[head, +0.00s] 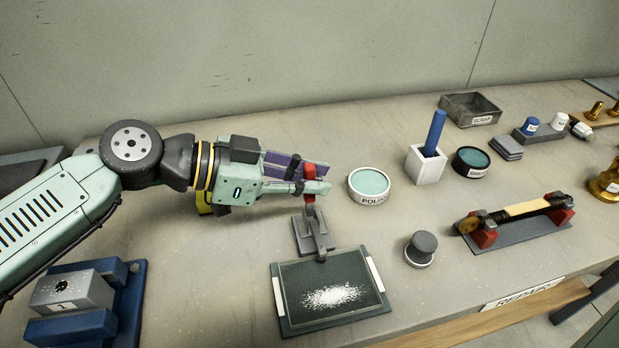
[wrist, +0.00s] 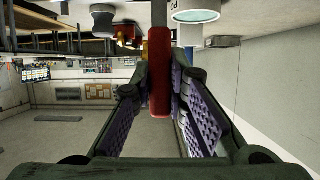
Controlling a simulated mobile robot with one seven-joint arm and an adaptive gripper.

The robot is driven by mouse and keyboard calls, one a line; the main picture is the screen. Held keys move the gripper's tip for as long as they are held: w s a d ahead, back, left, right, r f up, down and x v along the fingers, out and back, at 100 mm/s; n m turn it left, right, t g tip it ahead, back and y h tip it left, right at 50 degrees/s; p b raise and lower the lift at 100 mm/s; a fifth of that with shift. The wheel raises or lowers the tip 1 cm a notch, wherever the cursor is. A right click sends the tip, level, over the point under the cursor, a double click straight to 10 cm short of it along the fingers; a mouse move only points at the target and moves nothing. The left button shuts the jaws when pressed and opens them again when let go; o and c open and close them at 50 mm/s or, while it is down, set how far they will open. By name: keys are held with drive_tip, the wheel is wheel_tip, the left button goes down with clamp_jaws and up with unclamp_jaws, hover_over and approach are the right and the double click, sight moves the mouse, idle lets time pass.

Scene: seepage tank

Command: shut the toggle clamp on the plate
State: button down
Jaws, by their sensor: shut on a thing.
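The toggle clamp (head: 316,236) stands on a grey base at the back edge of the dark plate (head: 300,288). The plate bears a white speckled patch. The clamp's red handle (head: 309,183) points upward, and its grey arm reaches down toward the plate's back edge. My gripper (head: 318,180) comes in from the left, with its fingers at the red handle. In the wrist view the red handle (wrist: 159,70) stands between the purple-padded fingers, and my gripper is shut on it. I cannot tell whether the clamp's tip presses the plate.
A round polish tin (head: 369,186) stands just right of my gripper. A white holder (head: 426,165) with a blue rod, a dark round tin (head: 470,162) and a grey knob (head: 421,248) stand farther right. A blue fixture (head: 120,305) lies front left. Bare bench lies left of the plate.

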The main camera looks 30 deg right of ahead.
drive_tip(key=c, duration=1.6)
unclamp_jaws()
drive_tip(key=shift+o, duration=0.2)
drive_tip(key=shift+a, duration=0.1)
drive_tip(key=v, duration=1.2)
